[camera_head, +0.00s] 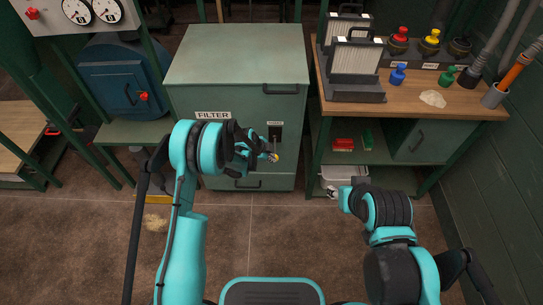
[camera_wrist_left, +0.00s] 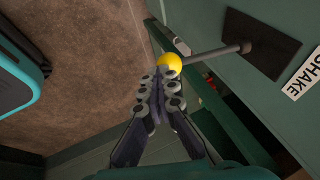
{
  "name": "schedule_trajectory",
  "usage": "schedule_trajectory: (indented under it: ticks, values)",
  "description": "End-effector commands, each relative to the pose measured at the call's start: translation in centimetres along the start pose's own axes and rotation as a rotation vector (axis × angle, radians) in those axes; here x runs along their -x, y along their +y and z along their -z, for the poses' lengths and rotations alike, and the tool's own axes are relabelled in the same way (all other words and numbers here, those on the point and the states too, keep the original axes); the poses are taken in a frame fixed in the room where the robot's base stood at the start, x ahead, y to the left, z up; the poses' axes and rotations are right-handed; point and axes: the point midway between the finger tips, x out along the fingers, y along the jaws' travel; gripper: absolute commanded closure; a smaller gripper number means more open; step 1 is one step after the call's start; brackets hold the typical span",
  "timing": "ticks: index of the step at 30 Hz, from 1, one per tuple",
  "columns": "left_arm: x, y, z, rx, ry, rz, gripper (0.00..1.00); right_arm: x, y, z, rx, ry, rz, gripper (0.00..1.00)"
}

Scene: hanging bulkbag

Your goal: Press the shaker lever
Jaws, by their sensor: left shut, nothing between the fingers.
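The shaker lever is a rod with a yellow ball knob (camera_wrist_left: 170,64), sticking out from a dark plate (camera_wrist_left: 262,45) beside a SHAKE label (camera_wrist_left: 303,76). In the head view the knob (camera_head: 276,157) is small, in front of the green filter cabinet (camera_head: 240,60). My left gripper (camera_wrist_left: 160,82) is shut and empty, its fingertips right at the knob; I cannot tell whether they touch. In the head view the left gripper (camera_head: 266,154) is at the cabinet front, partly hidden by my wrist.
A wooden workbench (camera_head: 460,100) to the right holds filter panels (camera_head: 355,60), colored bottles and a pale powder pile (camera_head: 433,98). A white bucket (camera_head: 340,177) is under the bench. The floor before the cabinet is mostly clear.

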Motion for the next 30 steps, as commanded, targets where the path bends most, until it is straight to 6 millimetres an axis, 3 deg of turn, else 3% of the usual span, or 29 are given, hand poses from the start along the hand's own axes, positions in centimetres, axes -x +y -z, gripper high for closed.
schedule_trajectory:
  ticks: [12,30]
  values:
    - [-1.6,0.6,-0.6,-0.008,0.000,0.020,1.00,-0.2,0.0,-0.1,0.000,0.000,0.000,0.60]
    - [-1.5,0.6,-0.4,-0.007,0.000,0.019,1.00,-0.1,0.0,-0.1,0.000,0.000,0.000,0.60]
